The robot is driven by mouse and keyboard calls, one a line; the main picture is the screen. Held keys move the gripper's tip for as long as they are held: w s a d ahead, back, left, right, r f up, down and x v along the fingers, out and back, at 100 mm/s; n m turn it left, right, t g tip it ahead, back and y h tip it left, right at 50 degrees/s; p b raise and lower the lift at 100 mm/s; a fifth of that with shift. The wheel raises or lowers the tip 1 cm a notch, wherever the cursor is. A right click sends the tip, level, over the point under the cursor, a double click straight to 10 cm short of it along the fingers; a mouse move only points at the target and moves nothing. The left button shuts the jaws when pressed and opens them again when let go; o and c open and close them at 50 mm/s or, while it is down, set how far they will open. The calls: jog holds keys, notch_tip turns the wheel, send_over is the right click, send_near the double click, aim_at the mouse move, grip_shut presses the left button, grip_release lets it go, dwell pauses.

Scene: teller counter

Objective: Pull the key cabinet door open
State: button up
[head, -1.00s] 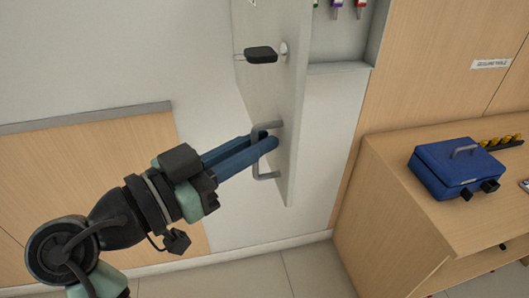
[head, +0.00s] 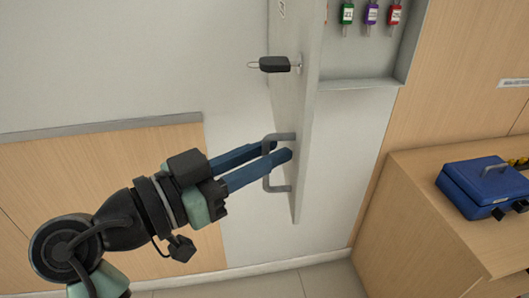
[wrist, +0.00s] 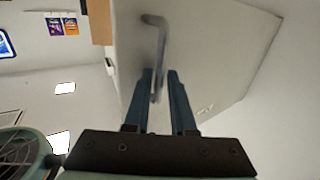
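The key cabinet door (head: 291,105) stands swung open to the left of the cabinet (head: 361,84), its inside with hanging keys in view. A grey bar handle (head: 267,178) is on the door's lower part; it also shows in the wrist view (wrist: 161,45). My gripper (head: 280,152) is at the handle, its two blue fingers apart. In the wrist view the handle's bar reaches down between my fingers (wrist: 160,84), with a gap visible beside it. A key with a black head (head: 275,64) sticks out of the door's lock above the handle.
Green, purple and red key tags (head: 371,14) hang in the cabinet. A blue cash box (head: 484,188) stands on a wooden counter (head: 420,205) at the right. Free floor and bare wall lie below the door.

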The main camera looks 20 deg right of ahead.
jog(key=b+v, duration=0.2)
jog(key=v, duration=1.1)
jog(key=shift+w+d, duration=0.1)
jog(key=shift+d, duration=0.05)
